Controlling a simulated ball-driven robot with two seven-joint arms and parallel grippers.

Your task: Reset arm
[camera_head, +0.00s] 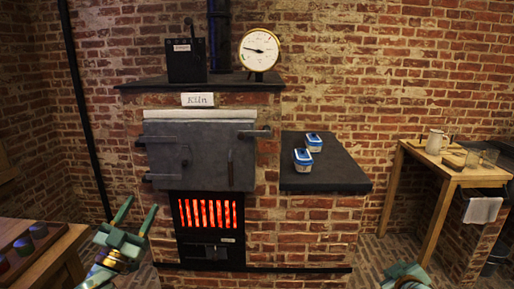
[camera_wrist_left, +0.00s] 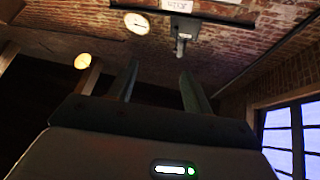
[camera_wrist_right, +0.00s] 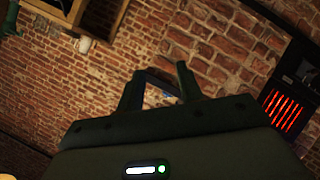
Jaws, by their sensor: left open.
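My left gripper (camera_head: 136,214) is at the lower left in the head view, its green fingers apart, pointing up, with nothing between them. In the left wrist view (camera_wrist_left: 158,70) its two fingers also stand apart and empty. Part of my right arm shows at the bottom right edge of the head view. In the right wrist view my right gripper (camera_wrist_right: 160,75) has its fingers apart. A dark ledge shows beyond them, and nothing is seen held. The kiln (camera_head: 205,150) stands in front of the left gripper, its grey door shut.
Two blue-and-white jars (camera_head: 303,160) sit on the dark side shelf (camera_head: 345,178). A round gauge (camera_head: 260,49) and a black box (camera_head: 187,62) stand on the kiln top. Glowing red bars (camera_head: 208,213) show below the door. Wooden tables flank both sides.

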